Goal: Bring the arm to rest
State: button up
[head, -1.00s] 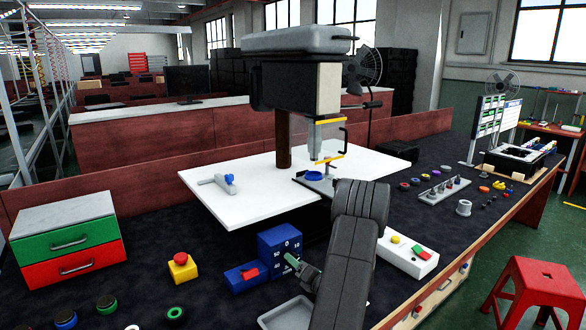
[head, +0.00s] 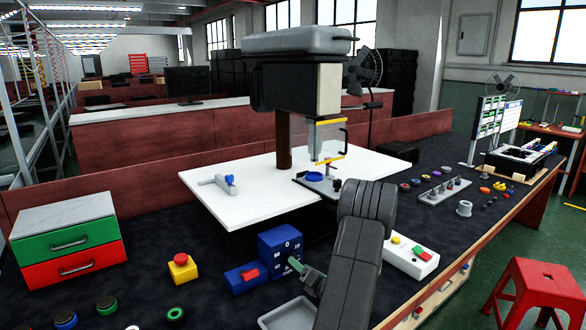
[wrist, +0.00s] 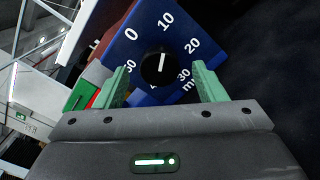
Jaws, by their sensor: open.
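My gripper (wrist: 159,84) is open. Its two green fingers stand apart on either side of the black knob (wrist: 157,72) in the wrist view, with clear space between each finger and the knob. The knob is on the face of a blue timer box (wrist: 128,45), with white numbers around it. The knob's white mark points roughly towards the 10. In the head view the blue timer box (head: 280,245) stands on the dark bench, and my gripper (head: 301,264) is just right of its front, partly hidden by my arm.
A blue box with a red switch (head: 248,276) sits left of the timer. A grey tray (head: 287,315) lies in front. A white button box (head: 408,254) is right of my arm. A press (head: 300,85) stands behind on a white board (head: 222,204).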

jog(key=v, duration=1)
jog(key=shift+b, duration=0.4)
jog(key=p+x, duration=0.1)
jog(key=x, duration=1.3)
jog(key=shift+w+a, duration=0.1)
jog(key=shift+w, duration=0.05)
jog(key=shift+n, duration=0.9)
jog(key=n, duration=0.3)
jog(key=shift+s+r+n, duration=0.1)
jog(key=shift+s+n, duration=0.1)
jog(key=shift+n, duration=0.2)
jog(key=n+p, duration=0.3)
jog(key=n, duration=0.3)
jog(key=shift+a+r, duration=0.1)
jog(key=shift+s, duration=0.2)
jog(key=b+v, duration=0.1)
jog(key=v, duration=0.8)
jog(key=shift+b, duration=0.35)
